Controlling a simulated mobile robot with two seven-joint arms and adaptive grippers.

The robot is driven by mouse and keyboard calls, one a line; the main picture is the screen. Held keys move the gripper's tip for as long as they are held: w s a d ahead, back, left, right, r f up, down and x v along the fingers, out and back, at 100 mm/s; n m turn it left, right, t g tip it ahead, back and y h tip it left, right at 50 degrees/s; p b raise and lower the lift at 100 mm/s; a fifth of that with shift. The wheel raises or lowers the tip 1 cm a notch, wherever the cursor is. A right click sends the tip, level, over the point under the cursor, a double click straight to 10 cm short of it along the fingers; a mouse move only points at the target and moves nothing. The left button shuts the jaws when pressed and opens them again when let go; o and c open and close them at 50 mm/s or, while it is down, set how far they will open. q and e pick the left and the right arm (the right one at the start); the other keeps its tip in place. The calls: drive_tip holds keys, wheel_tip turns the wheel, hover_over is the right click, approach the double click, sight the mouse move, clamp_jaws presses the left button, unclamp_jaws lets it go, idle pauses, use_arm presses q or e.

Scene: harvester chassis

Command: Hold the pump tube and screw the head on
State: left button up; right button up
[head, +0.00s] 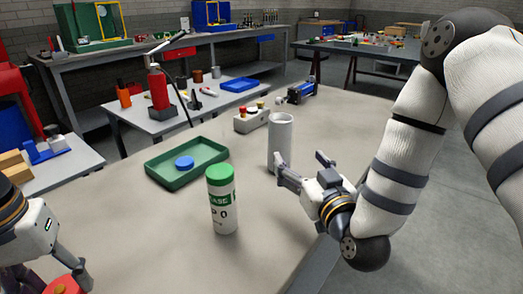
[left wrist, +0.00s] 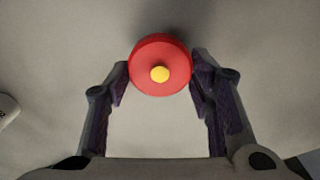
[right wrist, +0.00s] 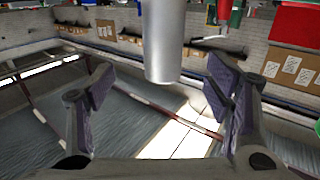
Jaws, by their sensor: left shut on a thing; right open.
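The pump tube, a plain grey-white cylinder (head: 281,140), stands upright near the table's right side. My right gripper (head: 301,168) is open just in front of it, fingers toward it. In the right wrist view the tube (right wrist: 163,40) shows between and beyond the open fingers (right wrist: 160,88), not gripped. My left gripper (left wrist: 158,82) is shut on a red round piece with a yellow hex centre (left wrist: 160,62), which seems to be the head. In the head view only part of the red piece (head: 66,286) shows at the lower left edge.
A white grease cartridge with a green cap (head: 222,205) stands upright between my grippers. Behind it a green tray (head: 160,178) holds a blue cap (head: 184,163). A small block with coloured knobs (head: 248,124) and a blue cylindrical device (head: 301,93) lie beyond the tube.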

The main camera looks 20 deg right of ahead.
sight(286, 143)
drive_tip(key=w, duration=0.6)
drive_tip(key=shift+w+d, duration=0.2)
drive_tip(key=w, duration=0.5)
drive_tip(key=shift+w, duration=0.15)
drive_tip(key=c, duration=1.7)
drive_tip(key=shift+r, duration=0.15)
clamp_jaws()
